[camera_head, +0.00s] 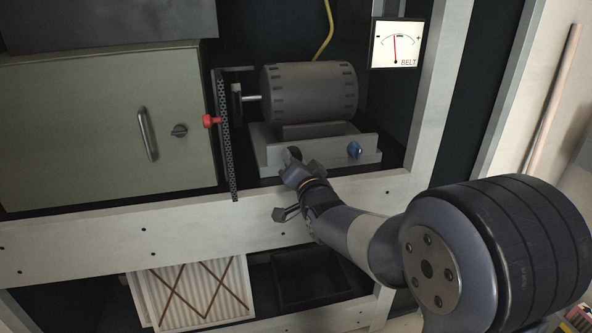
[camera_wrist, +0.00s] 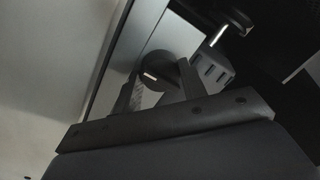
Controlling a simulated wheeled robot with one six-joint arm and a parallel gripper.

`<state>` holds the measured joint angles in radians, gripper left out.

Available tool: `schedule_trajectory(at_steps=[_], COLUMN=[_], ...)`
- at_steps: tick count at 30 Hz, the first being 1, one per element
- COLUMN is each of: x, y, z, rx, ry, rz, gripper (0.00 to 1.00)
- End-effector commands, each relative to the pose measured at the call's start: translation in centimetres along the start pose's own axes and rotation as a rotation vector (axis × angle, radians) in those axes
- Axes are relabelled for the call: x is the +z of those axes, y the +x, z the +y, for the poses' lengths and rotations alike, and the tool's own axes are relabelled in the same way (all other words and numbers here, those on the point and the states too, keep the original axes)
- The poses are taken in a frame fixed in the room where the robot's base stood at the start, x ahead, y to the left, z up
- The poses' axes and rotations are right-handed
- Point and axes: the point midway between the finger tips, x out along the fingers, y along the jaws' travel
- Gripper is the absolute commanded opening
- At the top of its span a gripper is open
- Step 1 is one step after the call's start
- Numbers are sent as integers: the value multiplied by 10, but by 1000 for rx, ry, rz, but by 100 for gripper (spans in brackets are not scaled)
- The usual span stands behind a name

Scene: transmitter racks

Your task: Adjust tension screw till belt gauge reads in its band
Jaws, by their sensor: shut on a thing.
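The belt gauge (camera_head: 408,50) is a white dial marked BELT with minus and plus signs. Its red needle stands nearly upright, leaning slightly left; I cannot make out the band. My gripper (camera_head: 291,161) is at the front of the motor base, shut on a dark round knob (camera_head: 295,153), which I take to be the tension screw. In the wrist view the knob (camera_wrist: 153,72) has a white mark and sits between my two fingers (camera_wrist: 158,88). The belt (camera_head: 228,150) is a dark perforated strip hanging left of the motor.
The grey motor (camera_head: 310,90) sits on a pale base (camera_head: 335,146) with a blue knob (camera_head: 354,150) to the right. A red knob (camera_head: 211,121) is by the belt. A closed cabinet (camera_head: 80,130) stands left. A pale rack beam (camera_head: 100,240) runs below my gripper.

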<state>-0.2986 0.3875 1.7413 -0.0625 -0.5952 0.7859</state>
Motion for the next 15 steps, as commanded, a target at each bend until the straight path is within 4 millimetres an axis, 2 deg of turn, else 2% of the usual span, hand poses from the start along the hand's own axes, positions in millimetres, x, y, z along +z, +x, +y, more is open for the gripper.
schedule_trajectory(at_steps=[6, 15], x=[2, 1], y=[0, 0], z=[2, 1], rx=[0, 0], ry=[121, 194], rz=[7, 11], gripper=[17, 17])
